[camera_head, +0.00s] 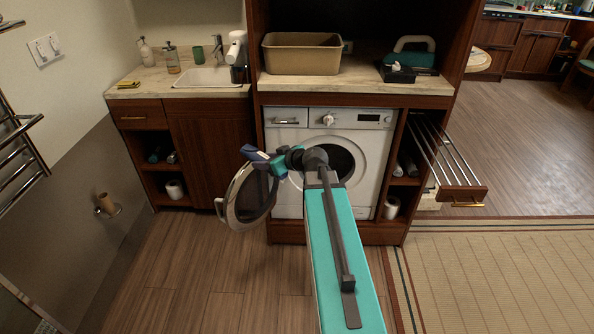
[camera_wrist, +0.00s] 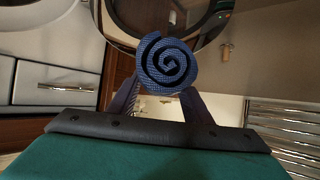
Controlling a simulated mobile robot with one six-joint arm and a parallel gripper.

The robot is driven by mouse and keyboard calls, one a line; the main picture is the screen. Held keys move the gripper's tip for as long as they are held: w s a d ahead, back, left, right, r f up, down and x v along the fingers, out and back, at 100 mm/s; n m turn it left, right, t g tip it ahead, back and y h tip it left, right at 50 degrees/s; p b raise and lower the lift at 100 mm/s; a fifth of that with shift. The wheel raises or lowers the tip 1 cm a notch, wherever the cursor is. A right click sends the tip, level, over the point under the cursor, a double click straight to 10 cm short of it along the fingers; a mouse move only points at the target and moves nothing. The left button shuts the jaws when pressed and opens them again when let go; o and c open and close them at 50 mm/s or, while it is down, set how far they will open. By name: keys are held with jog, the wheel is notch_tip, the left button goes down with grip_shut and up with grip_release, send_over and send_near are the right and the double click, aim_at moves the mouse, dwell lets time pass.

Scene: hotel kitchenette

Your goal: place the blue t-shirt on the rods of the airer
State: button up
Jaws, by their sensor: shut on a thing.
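The blue t-shirt (camera_wrist: 168,62) is rolled up, its spiral end facing the wrist camera. My gripper (camera_wrist: 160,92) is shut on it, with one dark finger on either side. In the head view my gripper (camera_head: 262,160) is in front of the washing machine, near the top of its open door; the shirt is hard to tell from the fingers there. The airer (camera_head: 462,192) is pulled out at the right of the washer cabinet, with several bare metal rods and a wooden front. The gripper is well to the left of it.
The washing machine (camera_head: 375,150) has its round door (camera_head: 234,205) swung open to the left, close to my gripper. A chrome rail (camera_head: 22,128) is on the left wall. Floor in front is clear.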

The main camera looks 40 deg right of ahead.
jog(key=w+a+r+h+b, duration=0.1)
jog(key=a+r, duration=0.3)
jog(key=a, duration=0.4)
jog(key=w+a+r+m+b, duration=0.1)
jog(key=w+a+r, duration=0.2)
jog(key=a, duration=0.6)
jog(key=w+a+r+m+h+b, duration=0.1)
jog(key=w+a+r, duration=0.1)
jog(key=a+r, duration=0.5)
jog(key=shift+w+a+h+b, duration=0.25)
jog(key=shift+a+h+b, duration=0.05)
jog(key=shift+a, duration=0.35)
jog(key=shift+d, duration=0.15)
